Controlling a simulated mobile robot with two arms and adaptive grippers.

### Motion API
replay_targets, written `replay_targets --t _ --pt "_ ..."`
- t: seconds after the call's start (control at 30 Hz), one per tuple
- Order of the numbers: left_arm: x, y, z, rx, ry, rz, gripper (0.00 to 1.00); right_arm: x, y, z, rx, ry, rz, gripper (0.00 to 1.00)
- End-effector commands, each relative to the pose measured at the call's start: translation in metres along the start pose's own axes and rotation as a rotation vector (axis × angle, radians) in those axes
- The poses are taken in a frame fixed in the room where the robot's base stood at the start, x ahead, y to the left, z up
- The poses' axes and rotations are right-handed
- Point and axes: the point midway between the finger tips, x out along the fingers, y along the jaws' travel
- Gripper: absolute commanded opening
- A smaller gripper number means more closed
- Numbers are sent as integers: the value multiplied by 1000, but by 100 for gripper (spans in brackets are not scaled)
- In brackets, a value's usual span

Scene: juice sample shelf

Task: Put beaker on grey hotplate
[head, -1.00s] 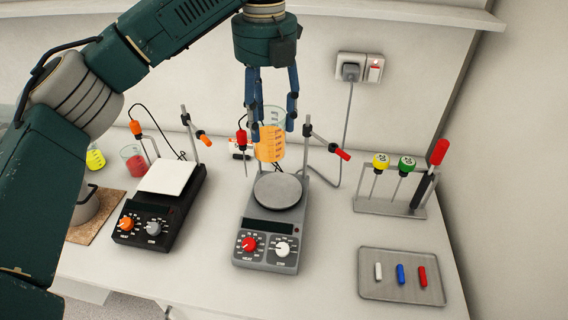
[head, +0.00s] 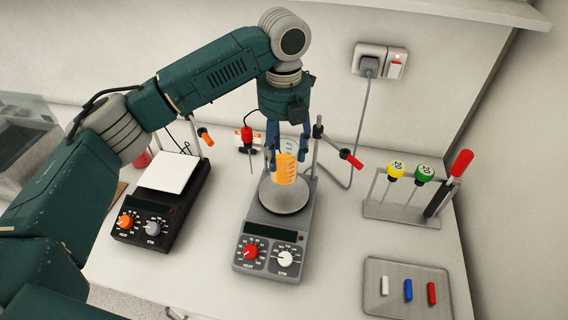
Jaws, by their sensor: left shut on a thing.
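The beaker (head: 286,172) holds orange liquid and looks upright. My left gripper (head: 289,150) points down from above and is shut on the beaker, with a blue finger on either side of its upper part. The grey hotplate (head: 268,229) stands in the middle of the bench, with a round metal plate (head: 286,201) and red and white knobs. In the head view the beaker's base overlaps the rear part of that plate; I cannot tell whether it touches. My right gripper is not in view.
A black hotplate (head: 150,220) with a white square top stands to the left. Stands with clamps rise behind both hotplates, the right one close to the beaker. A rack (head: 400,213) and a tray (head: 385,292) with coloured bars are at right.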

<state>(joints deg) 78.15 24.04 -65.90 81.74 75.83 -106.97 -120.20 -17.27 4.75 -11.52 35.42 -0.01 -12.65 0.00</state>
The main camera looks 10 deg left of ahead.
Motion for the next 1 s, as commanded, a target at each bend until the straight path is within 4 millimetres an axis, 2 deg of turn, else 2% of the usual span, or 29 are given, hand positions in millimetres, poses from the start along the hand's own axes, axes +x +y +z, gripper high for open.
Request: replay_targets --t 0.07,0.17,0.5,0.87,0.9,1.0 --pt "8 0 0 1 1 -1 17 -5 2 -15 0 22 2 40" --pt "15 0 0 1 0 -1 17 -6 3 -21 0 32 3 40" --pt "56 0 0 1 0 0 17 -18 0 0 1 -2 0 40" --pt "60 0 0 1 -1 -1 17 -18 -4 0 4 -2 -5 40" --pt "62 0 0 1 0 -1 53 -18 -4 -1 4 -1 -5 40" --pt "62 0 0 1 0 -1 70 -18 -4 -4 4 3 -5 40"
